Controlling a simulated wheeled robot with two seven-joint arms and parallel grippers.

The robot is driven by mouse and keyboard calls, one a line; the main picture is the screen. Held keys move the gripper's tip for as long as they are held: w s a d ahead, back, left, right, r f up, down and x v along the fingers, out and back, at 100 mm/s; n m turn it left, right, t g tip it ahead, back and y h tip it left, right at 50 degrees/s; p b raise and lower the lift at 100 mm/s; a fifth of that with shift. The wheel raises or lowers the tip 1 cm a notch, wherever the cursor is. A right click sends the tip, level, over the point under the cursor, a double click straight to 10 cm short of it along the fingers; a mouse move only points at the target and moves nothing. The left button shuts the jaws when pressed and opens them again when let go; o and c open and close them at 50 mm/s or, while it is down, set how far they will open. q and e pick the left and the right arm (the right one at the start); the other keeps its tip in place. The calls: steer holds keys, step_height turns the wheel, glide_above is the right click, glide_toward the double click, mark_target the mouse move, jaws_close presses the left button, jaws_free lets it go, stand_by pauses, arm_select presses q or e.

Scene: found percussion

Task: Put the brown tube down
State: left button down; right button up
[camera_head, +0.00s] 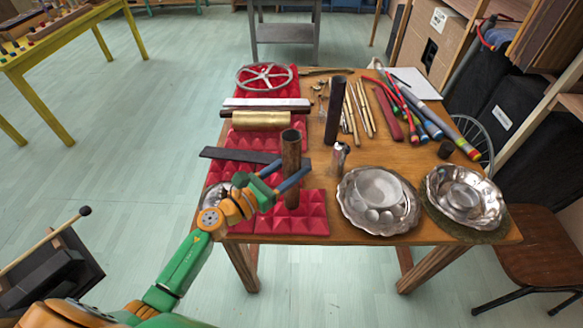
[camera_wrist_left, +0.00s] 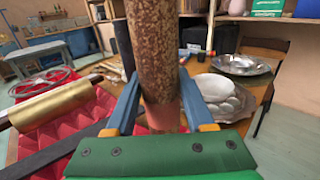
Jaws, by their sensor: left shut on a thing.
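The brown tube (camera_head: 291,150) is a rusty, mottled pipe, held upright with its open end up. My left gripper (camera_head: 283,177) is shut on it, with a blue finger on either side. In the left wrist view the tube (camera_wrist_left: 155,50) stands between the two fingers (camera_wrist_left: 158,108) and hides what is behind it. Its lower end is over the front part of the red studded foam (camera_head: 310,222) on the table. I cannot tell whether it touches the foam. My right gripper is in neither view.
A dark flat bar (camera_head: 240,155) lies across the foam behind the tube. A gold cylinder (camera_head: 262,119) and a spoked wheel (camera_head: 265,77) lie farther back. A dark upright tube (camera_head: 335,108), a small metal shaker (camera_head: 340,157) and silver dishes (camera_head: 350,215) stand to the right.

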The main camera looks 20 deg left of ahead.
arm_select(q)
steer(key=shift+c, duration=1.4)
jaws_free()
steer(key=shift+s, duration=0.1)
steer(key=shift+r, duration=0.1)
steer(key=b+v, duration=0.3)
steer(key=v, duration=0.9)
steer(key=shift+b, duration=0.3)
steer(key=shift+r, duration=0.1)
